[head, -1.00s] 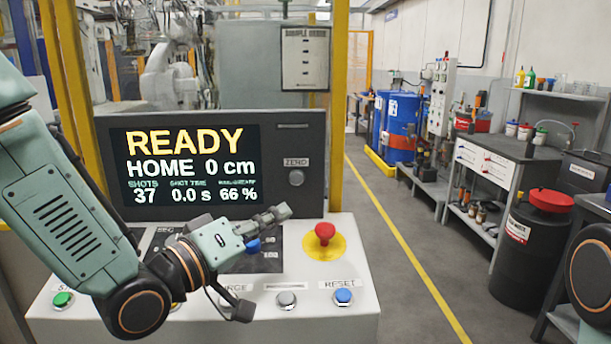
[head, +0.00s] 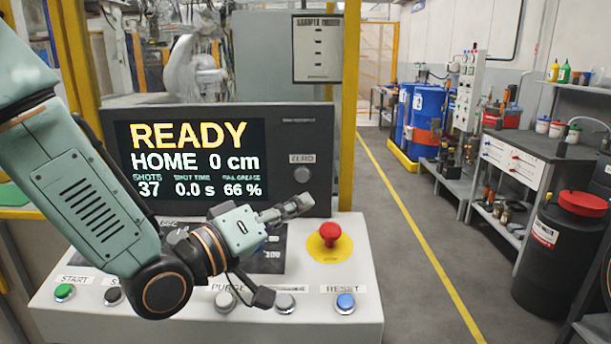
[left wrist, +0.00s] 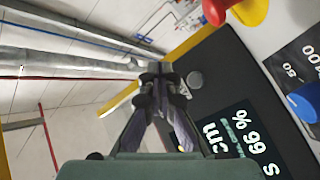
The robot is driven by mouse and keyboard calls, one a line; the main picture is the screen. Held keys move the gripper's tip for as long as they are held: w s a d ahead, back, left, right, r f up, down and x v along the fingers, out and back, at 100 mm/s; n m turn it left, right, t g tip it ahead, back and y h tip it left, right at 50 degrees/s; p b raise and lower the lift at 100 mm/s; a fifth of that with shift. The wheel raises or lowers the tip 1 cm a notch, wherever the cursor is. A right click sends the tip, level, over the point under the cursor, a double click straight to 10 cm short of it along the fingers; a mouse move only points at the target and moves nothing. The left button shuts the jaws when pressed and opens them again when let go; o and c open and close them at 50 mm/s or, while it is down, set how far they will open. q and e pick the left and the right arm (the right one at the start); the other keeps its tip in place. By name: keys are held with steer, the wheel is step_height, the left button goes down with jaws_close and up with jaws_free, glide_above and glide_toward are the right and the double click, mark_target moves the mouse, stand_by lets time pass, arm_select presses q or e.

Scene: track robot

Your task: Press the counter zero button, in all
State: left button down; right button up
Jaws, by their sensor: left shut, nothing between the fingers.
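The ZERO button (head: 302,173) is a round grey knob under its label, on the right side of the dark display panel (head: 292,132). The screen (head: 190,160) reads READY, HOME 0 cm, SHOTS 37, 0.0 s and 66 %. My left gripper (head: 304,202) is shut and empty, with its tips just below the button in the head view. In the left wrist view, the shut fingertips (left wrist: 160,72) show to the left of the round grey button (left wrist: 195,79). A gap shows between them; contact is not visible. My right gripper is not in view.
A red emergency button (head: 329,235) on a yellow base sits below the panel on the sloped console. START (head: 64,291), PURGE (head: 225,301) and blue RESET (head: 346,302) buttons line its front. The aisle to the right is clear.

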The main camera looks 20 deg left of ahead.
mark_target(302, 175)
arm_select(q)
steer(key=w+a, duration=0.2)
steer(key=w, duration=0.6)
steer(key=shift+a, duration=0.3)
steer(key=shift+d, duration=0.15)
steer(key=shift+w+f, duration=0.1)
stand_by(0.3)
steer(key=shift+w, duration=0.1)
stand_by(0.6)
steer(key=shift+w+a, duration=0.25)
steer(key=shift+w, duration=0.05)
